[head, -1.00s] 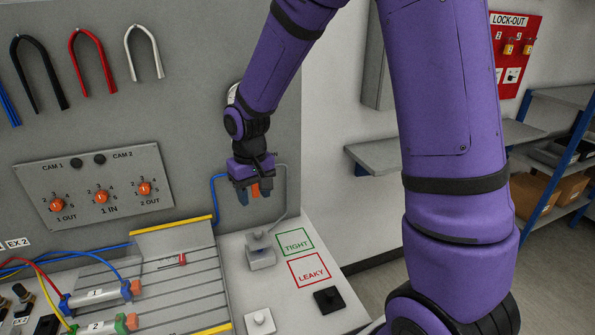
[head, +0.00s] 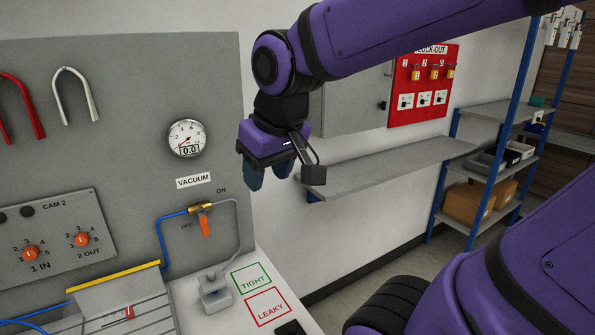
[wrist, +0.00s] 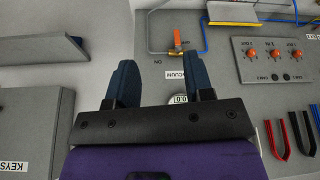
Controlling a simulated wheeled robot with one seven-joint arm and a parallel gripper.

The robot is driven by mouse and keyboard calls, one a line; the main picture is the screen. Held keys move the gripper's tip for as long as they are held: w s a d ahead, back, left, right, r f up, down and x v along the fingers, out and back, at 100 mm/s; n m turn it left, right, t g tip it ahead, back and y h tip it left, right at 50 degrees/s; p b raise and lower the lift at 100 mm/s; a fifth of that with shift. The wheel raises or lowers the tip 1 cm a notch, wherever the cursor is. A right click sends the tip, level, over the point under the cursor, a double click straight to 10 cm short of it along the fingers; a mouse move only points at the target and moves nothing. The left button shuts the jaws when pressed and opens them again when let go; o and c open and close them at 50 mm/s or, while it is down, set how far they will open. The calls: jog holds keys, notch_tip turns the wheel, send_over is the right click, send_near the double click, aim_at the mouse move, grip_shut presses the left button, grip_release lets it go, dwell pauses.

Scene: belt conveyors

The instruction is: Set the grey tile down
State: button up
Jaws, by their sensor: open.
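A grey block (head: 215,297), which looks like the grey tile, sits on the bench left of the green TIGHT outline (head: 251,279) and red LEAKY outline (head: 268,307). A small grey cup with a thin grey hose (head: 240,240) rests on its top; whether it grips is not shown. The hose runs up to the vacuum valve (head: 202,208), whose orange handle hangs down. The valve also shows in the wrist view (wrist: 178,40). My gripper (head: 268,173) is open and empty, raised to the right above the valve. Its parted fingers (wrist: 160,82) hold nothing.
The vacuum gauge (head: 187,138) reads 0.0. A dark tile (head: 288,328) is cut off at the bottom edge. A slotted rack with a yellow edge (head: 115,275) stands left of the block. A grey wall shelf (head: 390,168) lies behind my gripper. Both outlines are empty.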

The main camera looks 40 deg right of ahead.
jog(key=s+d+r+t, duration=0.1)
jog(key=s, duration=0.5)
jog(key=shift+r, duration=0.3)
